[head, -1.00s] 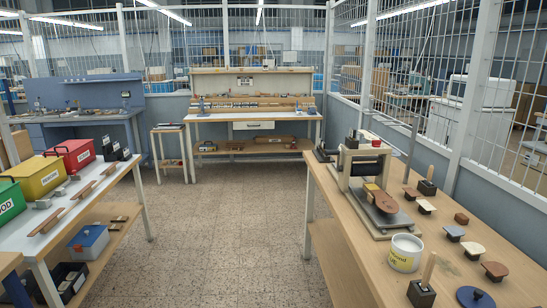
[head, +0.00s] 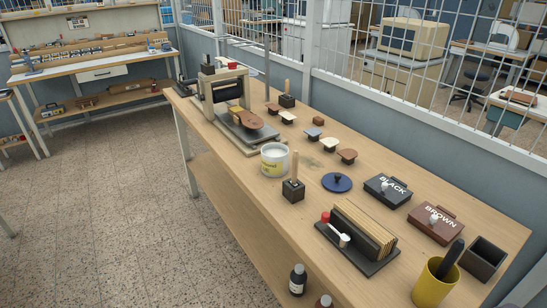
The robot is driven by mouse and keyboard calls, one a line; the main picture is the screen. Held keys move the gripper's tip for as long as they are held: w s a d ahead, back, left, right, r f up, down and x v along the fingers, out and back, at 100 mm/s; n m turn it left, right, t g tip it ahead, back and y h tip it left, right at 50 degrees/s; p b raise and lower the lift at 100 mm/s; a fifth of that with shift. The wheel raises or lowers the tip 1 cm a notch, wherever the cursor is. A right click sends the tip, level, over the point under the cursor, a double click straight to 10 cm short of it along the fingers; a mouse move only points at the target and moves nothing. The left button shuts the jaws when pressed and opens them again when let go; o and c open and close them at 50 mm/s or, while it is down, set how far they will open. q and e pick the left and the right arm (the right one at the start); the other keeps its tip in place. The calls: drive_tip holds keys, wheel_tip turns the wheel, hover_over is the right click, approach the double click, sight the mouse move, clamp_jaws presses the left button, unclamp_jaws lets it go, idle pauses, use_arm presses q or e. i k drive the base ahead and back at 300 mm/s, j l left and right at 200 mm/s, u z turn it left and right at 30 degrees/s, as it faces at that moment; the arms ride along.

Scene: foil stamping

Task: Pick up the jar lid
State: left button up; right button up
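The jar (head: 275,161) is a white and yellow labelled tub, open at the top with pale contents. It stands apart from the lid, near the bench's front edge. Neither of my grippers shows in the head view.
A dark block with an upright wooden handle (head: 293,190) stands left of the lid. BLACK (head: 387,192) and BROWN (head: 436,223) boxes, a dark rack of brown sheets (head: 364,233) and a yellow cup (head: 433,284) stand to the right. The stamping press (head: 224,90) is farther back. Open floor lies left.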

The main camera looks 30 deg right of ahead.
sight(336, 182)
drive_tip(key=z, duration=0.45)
drive_tip(key=i+l+z, duration=0.1)
drive_tip(key=z, duration=0.8)
drive_tip(key=i+j, duration=0.1)
